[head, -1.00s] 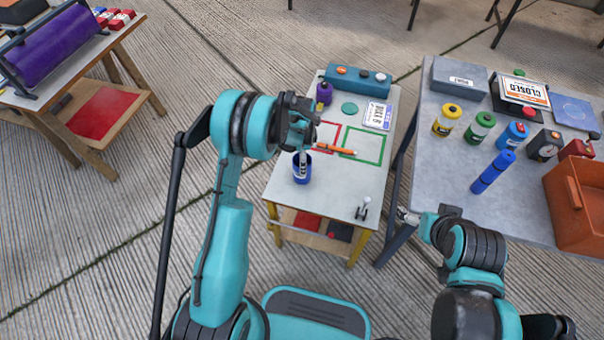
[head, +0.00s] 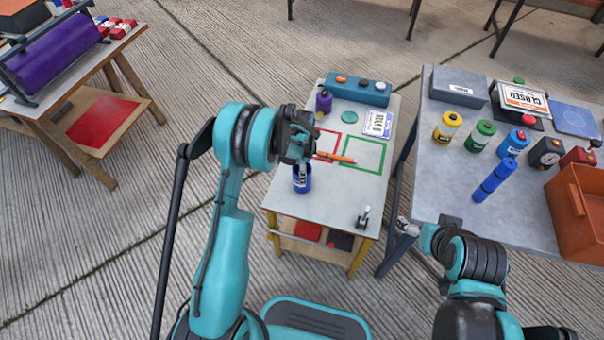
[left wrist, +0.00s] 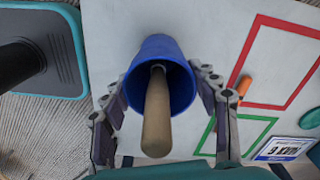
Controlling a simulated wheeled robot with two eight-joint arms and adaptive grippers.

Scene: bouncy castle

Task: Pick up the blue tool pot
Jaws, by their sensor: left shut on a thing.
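The blue tool pot (head: 302,184) is upright at the left edge of the small white-topped table (head: 335,205). I cannot tell whether its base touches the table. In the left wrist view the pot (left wrist: 160,48) shows its round opening, with a tool's wooden handle (left wrist: 156,115) sticking out. My left gripper (head: 300,158) is above the pot in the head view. In the left wrist view its fingers (left wrist: 162,90) are on both sides of the pot, shut on it. My right gripper (head: 405,226) is beyond the small table's right edge, too small to read.
An orange tool (head: 337,158) lies across the red and green outlines. A purple bottle (head: 324,101), blue control box (head: 358,92) and number card (head: 377,122) are at the back. A small metal item (head: 363,216) is at the front right. A grey table (head: 440,180) with several bottles stands right.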

